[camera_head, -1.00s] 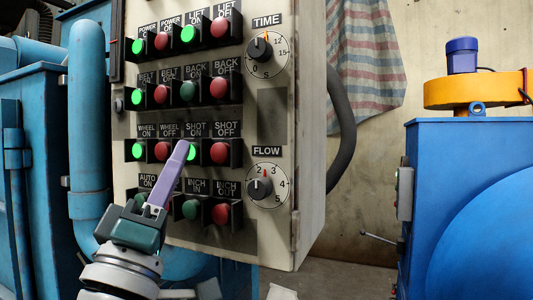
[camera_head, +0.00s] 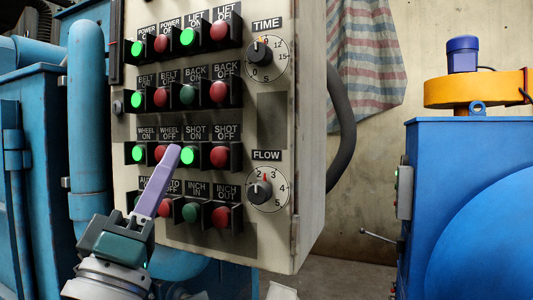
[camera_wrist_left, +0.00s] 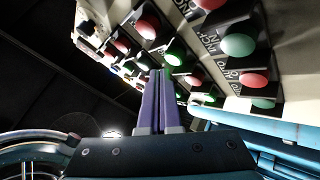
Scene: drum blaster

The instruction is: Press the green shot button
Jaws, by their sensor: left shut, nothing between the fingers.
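The green shot button, under the SHOT ON label (camera_head: 197,132), is lit (camera_head: 189,155) in the third row of the control panel (camera_head: 279,220). In the left wrist view the lit green button (camera_wrist_left: 174,52) shows just beyond the fingertips, to their upper right. My left gripper (camera_head: 173,151) is shut and empty, its purple fingers pointing up at the panel. In the head view its tips lie just left of the green shot button and overlap the edge of the red WHEEL OFF button (camera_head: 160,152). I cannot tell whether the tips touch the panel. My right gripper is not in view.
The red SHOT OFF button (camera_head: 220,156) is to the right of the green one. The INCH IN button (camera_head: 191,212) is below. Dark side guards flank the buttons. TIME (camera_head: 260,53) and FLOW (camera_head: 260,190) dials are at the right. A blue pipe (camera_head: 90,130) runs at the left.

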